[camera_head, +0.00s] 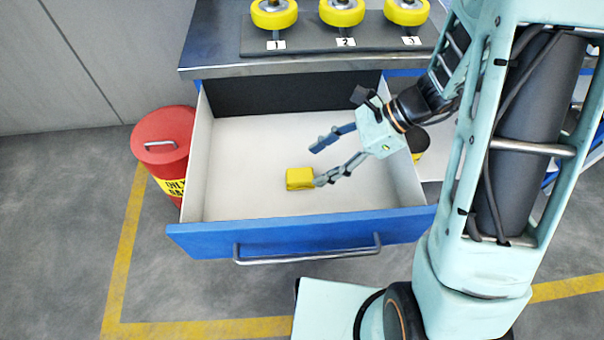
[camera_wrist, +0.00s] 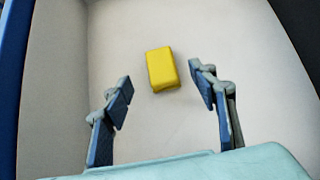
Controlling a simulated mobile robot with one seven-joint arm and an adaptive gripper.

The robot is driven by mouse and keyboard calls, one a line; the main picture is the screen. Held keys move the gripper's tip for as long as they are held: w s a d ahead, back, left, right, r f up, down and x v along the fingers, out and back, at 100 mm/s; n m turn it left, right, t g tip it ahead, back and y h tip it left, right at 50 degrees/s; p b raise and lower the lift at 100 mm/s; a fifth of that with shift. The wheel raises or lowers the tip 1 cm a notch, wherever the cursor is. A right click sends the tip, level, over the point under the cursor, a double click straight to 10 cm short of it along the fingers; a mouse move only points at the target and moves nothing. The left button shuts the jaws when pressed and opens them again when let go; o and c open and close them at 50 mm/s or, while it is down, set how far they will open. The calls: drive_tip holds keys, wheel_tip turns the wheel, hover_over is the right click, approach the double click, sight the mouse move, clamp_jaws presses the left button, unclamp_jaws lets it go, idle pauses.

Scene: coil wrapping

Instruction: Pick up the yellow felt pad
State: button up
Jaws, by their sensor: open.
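The yellow felt pad (camera_head: 299,179) lies on the white floor of the open drawer, near the drawer's blue front. In the wrist view the pad (camera_wrist: 162,69) lies ahead of the fingertips, roughly in line with the gap between them. My gripper (camera_head: 318,164) is inside the drawer's outline, to the right of the pad. Its two fingers are spread apart with nothing between them. In the wrist view my gripper (camera_wrist: 160,88) is also open and empty. In the head view one fingertip appears close beside the pad; I cannot tell whether it touches.
The open drawer (camera_head: 240,150) has white side walls and a blue front (camera_head: 210,241) with a bar handle (camera_head: 307,253). Yellow wheels numbered 1 to 3 sit on a dark tray (camera_head: 305,41) on the bench above. A red bin (camera_head: 163,140) stands left of the drawer.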

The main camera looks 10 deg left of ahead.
sight(300, 174)
drive_tip(key=b+x, duration=0.1)
drive_tip(key=x, duration=0.6)
drive_tip(key=shift+b, duration=0.3)
drive_tip(key=c, duration=1.2)
